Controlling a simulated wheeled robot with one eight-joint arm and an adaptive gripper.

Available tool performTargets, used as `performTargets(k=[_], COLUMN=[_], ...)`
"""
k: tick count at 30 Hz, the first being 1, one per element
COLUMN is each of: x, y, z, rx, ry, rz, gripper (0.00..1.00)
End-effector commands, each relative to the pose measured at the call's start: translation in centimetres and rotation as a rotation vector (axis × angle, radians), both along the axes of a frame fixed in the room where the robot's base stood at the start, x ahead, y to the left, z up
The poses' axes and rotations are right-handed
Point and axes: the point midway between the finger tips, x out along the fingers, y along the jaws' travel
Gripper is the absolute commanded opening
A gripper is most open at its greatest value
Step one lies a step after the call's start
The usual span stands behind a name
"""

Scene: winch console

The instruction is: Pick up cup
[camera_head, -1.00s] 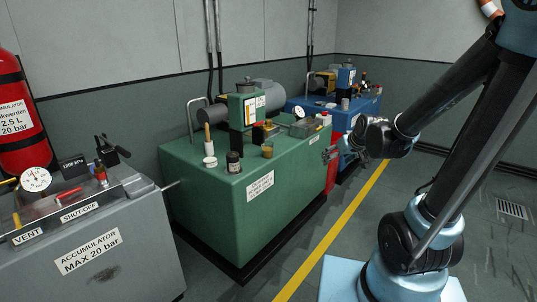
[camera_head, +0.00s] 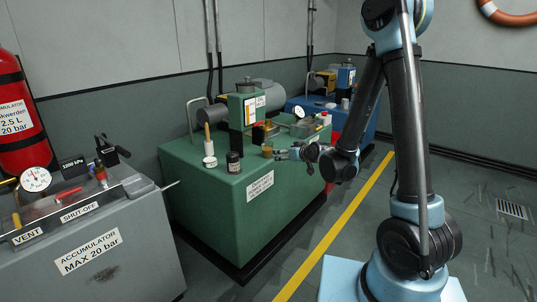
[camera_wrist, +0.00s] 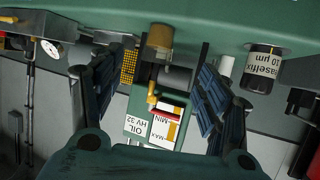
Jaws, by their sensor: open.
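A small brownish-amber cup (camera_head: 267,150) stands upright on top of the green cabinet (camera_head: 215,190), near its front edge. My gripper (camera_head: 283,154) is just to the right of the cup in the head view, at about its height, fingers pointing towards it. In the wrist view, which looks upside down, the cup (camera_wrist: 159,38) is beyond the fingertips and between their lines. My gripper (camera_wrist: 160,68) is open there, with a dark ribbed finger on each side and nothing between them. No contact with the cup shows.
A dark labelled jar (camera_head: 233,162) and a white cup-like piece with a wooden handle (camera_head: 209,155) stand left of the cup. A green oil unit (camera_head: 243,108) rises behind. A gauge (camera_head: 298,111) sits at the back right. The floor in front is clear.

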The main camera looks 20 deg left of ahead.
Motion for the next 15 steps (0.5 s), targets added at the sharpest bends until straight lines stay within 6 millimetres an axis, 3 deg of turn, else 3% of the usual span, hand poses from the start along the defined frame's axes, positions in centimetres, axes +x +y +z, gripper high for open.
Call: performTargets(k=[5, 15], x=[0.6, 3.9], y=[1.1, 4.3], z=[-0.5, -2.4], rx=[0.005, 0.004], ry=[-0.006, -0.005], rz=[0.004, 0.004], gripper=[0.70, 0.70])
